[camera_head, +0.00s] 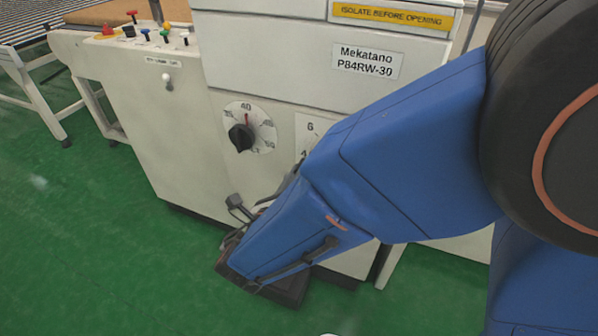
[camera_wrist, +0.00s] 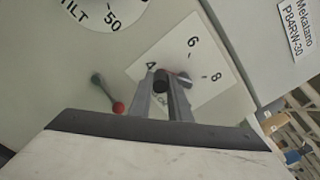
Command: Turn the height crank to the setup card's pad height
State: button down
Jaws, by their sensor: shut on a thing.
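In the wrist view my gripper (camera_wrist: 163,84) is shut on a dark round crank handle (camera_wrist: 161,83), in front of a white scale plate (camera_wrist: 207,84) marked 4, 6 and 8. A small grey bar shows just right of the fingertips. The fingers and handle hide part of the scale, so I cannot read a set value. In the head view the scale plate (camera_head: 309,128) is partly behind my blue arm, and the fingertips and crank are hidden. I cannot make out a setup card.
A tilt dial (camera_head: 262,132) with a black knob (camera_head: 241,138) is left of the scale on the machine panel. A red-tipped lever (camera_wrist: 118,107) is close left of my fingers. Push buttons (camera_head: 146,33) top the cabinet. Green floor (camera_head: 90,220) is clear at left.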

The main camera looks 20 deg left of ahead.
jog(key=c, duration=1.6)
grip_release()
jog(key=shift+c, duration=0.2)
jog(key=s+a, duration=0.1)
jog(key=s, duration=1.6)
jog(key=shift+s+a, duration=0.2)
